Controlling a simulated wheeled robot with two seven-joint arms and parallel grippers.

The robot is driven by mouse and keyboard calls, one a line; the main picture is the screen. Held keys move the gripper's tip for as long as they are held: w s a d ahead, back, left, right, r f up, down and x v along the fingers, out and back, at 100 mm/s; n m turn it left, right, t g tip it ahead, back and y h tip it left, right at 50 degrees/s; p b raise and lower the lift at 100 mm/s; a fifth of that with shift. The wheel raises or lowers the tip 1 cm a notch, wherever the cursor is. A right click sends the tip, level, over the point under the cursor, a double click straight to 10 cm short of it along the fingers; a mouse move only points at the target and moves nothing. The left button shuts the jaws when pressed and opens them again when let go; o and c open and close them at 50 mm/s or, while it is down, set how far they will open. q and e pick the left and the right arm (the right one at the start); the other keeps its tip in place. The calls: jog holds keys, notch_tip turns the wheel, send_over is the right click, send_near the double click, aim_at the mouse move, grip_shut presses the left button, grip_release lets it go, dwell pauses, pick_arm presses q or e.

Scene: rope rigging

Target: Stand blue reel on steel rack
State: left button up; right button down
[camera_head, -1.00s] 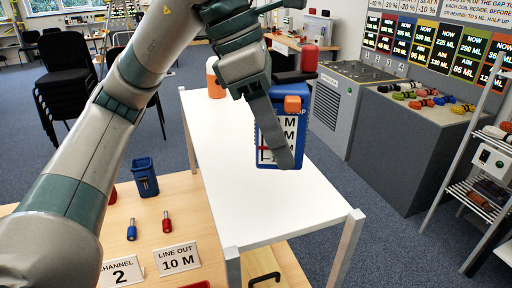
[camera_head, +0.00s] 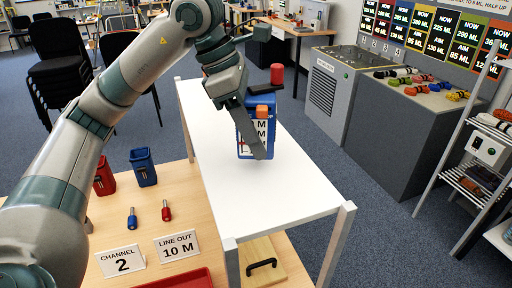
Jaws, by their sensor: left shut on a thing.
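The blue reel (camera_head: 244,145) has a white label panel with black markings, an orange part on top and a dark crank with a red knob (camera_head: 277,73). My left gripper (camera_head: 258,138) is shut on it, one finger lying across its front face. The reel is upright over the white top of the steel rack (camera_head: 290,185), around the middle of its length. I cannot tell whether its base touches the top. My right gripper is not in view.
The rack's near end is bare. A wooden table to its left holds a red bin (camera_head: 104,178), a blue bin (camera_head: 144,167), blue and red small plugs, and signs "CHANNEL 2" (camera_head: 121,261) and "LINE OUT 10 M" (camera_head: 177,246). Grey cabinets (camera_head: 400,125) stand to the right.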

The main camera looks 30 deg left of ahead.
pick_arm(q)
jog(key=shift+f+p, duration=0.7)
jog(key=shift+f, duration=1.2)
jog(key=shift+f, duration=0.15)
jog(key=o, duration=1.3)
